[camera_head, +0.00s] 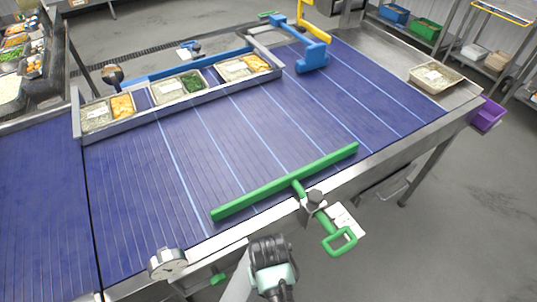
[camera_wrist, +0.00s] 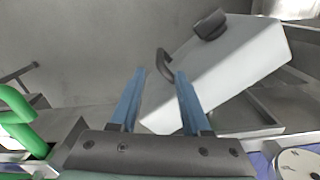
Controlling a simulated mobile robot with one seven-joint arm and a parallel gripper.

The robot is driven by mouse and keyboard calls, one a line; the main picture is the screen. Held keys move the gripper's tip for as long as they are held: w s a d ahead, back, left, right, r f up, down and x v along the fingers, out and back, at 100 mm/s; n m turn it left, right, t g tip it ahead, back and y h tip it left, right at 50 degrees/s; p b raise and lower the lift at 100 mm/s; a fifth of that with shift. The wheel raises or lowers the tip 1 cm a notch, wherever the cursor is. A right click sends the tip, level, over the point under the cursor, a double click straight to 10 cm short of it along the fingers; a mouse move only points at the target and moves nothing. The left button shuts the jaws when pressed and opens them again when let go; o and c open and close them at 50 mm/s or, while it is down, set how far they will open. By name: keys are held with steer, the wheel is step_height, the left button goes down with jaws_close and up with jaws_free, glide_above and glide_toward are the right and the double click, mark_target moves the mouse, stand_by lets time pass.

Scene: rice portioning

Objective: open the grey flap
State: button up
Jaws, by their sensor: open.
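The grey flap (camera_wrist: 235,70) is a pale panel in the middle and right of the wrist view, slanted in the picture. A dark curved handle (camera_wrist: 163,63) is at its left edge and a dark knob (camera_wrist: 210,24) at its upper edge. My gripper (camera_wrist: 160,73) is open, with its two blue fingers pointing at the flap. The handle shows between the fingertips; I cannot tell whether they touch it. In the head view my fingers are hidden below my wrist, at the table's front edge.
A green bar (camera_head: 285,182) with a green handle (camera_head: 340,240) lies at the front of the blue belt (camera_head: 240,130). A round metal dial (camera_head: 167,263) sits at the front edge. A purple bin (camera_head: 488,114) hangs at right. Grey floor is clear at lower right.

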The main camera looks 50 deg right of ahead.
steer(key=shift+r, duration=2.25)
